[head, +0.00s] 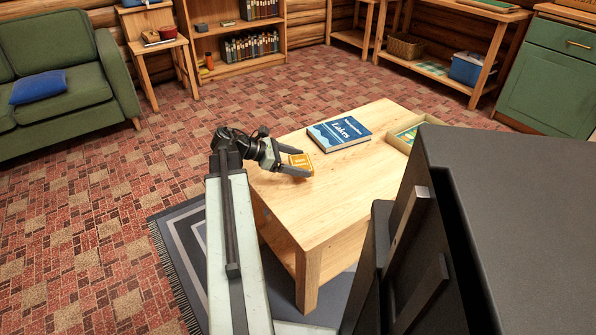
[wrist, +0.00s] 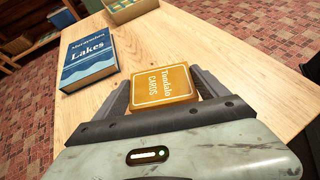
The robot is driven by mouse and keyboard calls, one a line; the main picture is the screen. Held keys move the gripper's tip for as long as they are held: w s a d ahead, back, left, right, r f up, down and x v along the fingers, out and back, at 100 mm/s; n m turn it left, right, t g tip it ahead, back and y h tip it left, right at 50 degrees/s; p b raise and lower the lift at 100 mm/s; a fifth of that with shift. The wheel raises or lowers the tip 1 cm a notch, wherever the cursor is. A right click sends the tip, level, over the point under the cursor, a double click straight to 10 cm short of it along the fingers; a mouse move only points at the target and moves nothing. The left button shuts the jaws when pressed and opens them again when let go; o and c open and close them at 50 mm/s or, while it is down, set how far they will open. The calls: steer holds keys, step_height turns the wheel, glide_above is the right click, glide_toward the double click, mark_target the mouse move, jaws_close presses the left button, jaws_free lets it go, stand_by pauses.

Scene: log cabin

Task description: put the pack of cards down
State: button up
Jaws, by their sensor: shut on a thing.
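The pack of cards (head: 301,161) is a small orange-yellow box. In the wrist view the pack (wrist: 163,86) shows its printed face between the two fingers. My gripper (head: 297,166) is shut on it, over the left part of the wooden table (head: 335,200). In the wrist view my gripper (wrist: 163,90) has one finger on each side of the pack. I cannot tell whether the pack touches the tabletop or is just above it.
A blue book titled Lakes (head: 339,133) lies behind and right of the pack. A shallow wooden tray (head: 430,120) sits at the table's far right. The tabletop in front of the pack is bare. A green sofa (head: 65,85) stands far left.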

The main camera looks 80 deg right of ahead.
steer(key=shift+f+b, duration=1.75)
steer(key=shift+f+b, duration=0.45)
steer(key=o, duration=1.3)
steer(key=shift+r, duration=0.1)
steer(key=shift+r+p, duration=0.4)
steer(key=shift+p, duration=0.05)
steer(key=p+v, duration=0.5)
steer(key=v, duration=0.5)
steer(key=shift+w+a+r, duration=0.1)
steer(key=shift+w+r, duration=0.15)
steer(key=shift+w, duration=0.05)
steer(key=shift+w+a+r+p, duration=0.2)
steer(key=shift+w+p, duration=0.1)
steer(key=shift+w, duration=0.2)
steer(key=shift+f, duration=0.1)
